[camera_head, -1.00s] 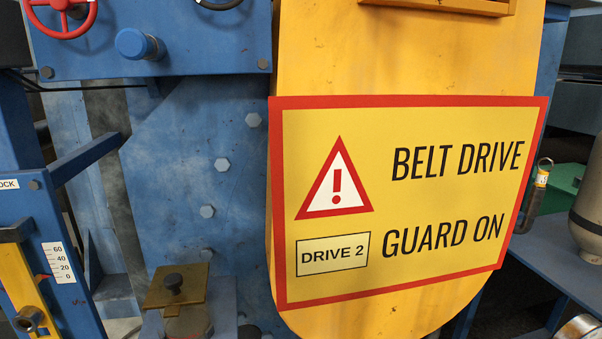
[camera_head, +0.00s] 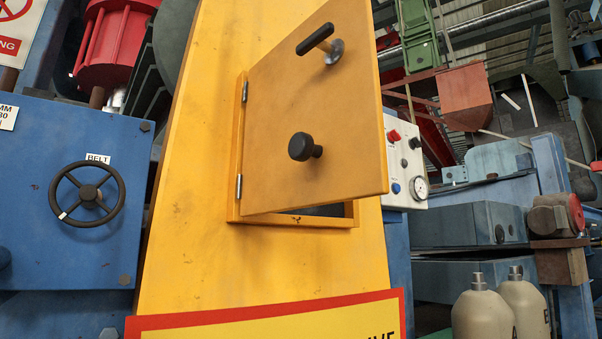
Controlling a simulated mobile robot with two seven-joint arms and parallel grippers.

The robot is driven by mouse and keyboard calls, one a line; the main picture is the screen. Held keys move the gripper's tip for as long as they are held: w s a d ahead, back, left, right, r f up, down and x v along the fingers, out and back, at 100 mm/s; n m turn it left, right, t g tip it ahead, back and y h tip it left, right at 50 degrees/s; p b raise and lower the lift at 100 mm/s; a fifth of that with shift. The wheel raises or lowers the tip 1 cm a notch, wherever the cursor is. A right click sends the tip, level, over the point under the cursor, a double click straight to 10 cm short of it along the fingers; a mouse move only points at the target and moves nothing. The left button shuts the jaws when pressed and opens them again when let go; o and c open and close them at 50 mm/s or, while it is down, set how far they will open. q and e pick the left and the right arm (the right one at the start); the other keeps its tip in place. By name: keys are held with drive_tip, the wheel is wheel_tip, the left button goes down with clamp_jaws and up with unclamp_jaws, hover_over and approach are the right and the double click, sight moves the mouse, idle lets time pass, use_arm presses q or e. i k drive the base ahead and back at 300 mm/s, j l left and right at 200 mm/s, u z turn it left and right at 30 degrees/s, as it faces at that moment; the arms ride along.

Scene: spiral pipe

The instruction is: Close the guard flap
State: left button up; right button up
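The guard flap (camera_head: 280,110) is a square yellow door on the tall yellow belt guard (camera_head: 190,230). It is hinged along its left side and stands partly open, its right side swung out from the frame (camera_head: 300,220). A dark gap shows below its lower edge. A round black knob (camera_head: 304,146) sits near its middle, and a black T-shaped handle (camera_head: 318,40) sits near its top right. Neither of my grippers is in view.
A blue panel with a black handwheel (camera_head: 88,194) labelled BELT stands on the left. A white control box (camera_head: 404,165) with buttons and a gauge is right of the flap. Two cream bottles (camera_head: 484,310) stand at lower right. The red-bordered sign (camera_head: 270,318) is below.

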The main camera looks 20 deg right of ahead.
sight(314, 134)
drive_tip(key=l+u, duration=0.15)
drive_tip(key=l, duration=1.35)
drive_tip(key=k+j, duration=0.15)
drive_tip(key=j, duration=0.15)
drive_tip(key=k+j, duration=0.2)
drive_tip(key=j, duration=0.15)
